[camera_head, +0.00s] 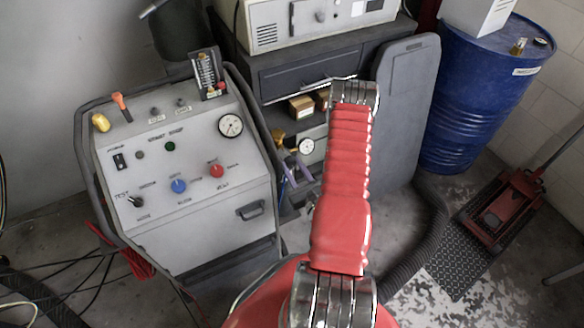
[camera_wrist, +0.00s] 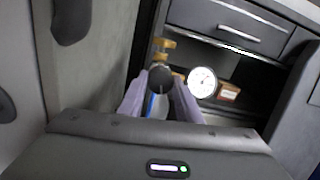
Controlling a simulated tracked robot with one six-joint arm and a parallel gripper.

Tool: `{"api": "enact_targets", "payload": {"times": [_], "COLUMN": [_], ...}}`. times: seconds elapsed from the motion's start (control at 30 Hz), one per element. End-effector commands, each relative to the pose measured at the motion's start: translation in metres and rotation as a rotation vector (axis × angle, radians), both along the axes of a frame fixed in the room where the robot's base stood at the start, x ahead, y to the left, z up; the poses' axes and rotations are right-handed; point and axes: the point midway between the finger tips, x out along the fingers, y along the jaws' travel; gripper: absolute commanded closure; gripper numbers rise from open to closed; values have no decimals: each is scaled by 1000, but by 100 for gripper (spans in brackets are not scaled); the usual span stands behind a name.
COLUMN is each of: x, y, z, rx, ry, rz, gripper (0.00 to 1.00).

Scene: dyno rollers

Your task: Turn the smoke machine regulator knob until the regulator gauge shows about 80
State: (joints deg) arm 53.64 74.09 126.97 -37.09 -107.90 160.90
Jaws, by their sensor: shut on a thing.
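The regulator knob (camera_wrist: 160,79) is dark and round, below a brass fitting (camera_wrist: 163,47) in the wrist view. My gripper (camera_wrist: 160,90) has pale lilac fingers, one on each side of the knob, shut on it. The white round regulator gauge (camera_wrist: 202,81) is just right of the knob; its needle is too small to read. In the head view the gauge (camera_head: 306,146) shows left of my red arm, with my gripper (camera_head: 291,172) low beside it. The knob cannot be made out there.
A grey control panel (camera_head: 185,130) with its own dial (camera_head: 230,126) stands left of the gripper. A dark drawer cabinet (camera_head: 310,85) is above and behind the gauge, with small boxes (camera_head: 301,107) on its shelf. A blue drum (camera_head: 475,95) and a red floor jack (camera_head: 500,210) are at right.

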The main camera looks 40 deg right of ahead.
Motion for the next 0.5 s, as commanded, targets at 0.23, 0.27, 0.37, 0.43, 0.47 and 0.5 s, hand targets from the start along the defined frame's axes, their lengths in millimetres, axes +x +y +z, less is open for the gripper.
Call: {"api": "enact_targets", "payload": {"times": [0.23,0.27,0.37,0.43,0.47,0.5], "x": [-1,-1,-1,-1,-1,-1], "y": [1,1,2,2,2,2], "z": [-4,-4,-4,-4,-4,-4], "rx": [45,46,47,47,47,47], "ry": [-1,-1,-1,-1,-1,-1], "rz": [0,0,0,0,0,0], "gripper": [92,92,92,92,92,92]}}
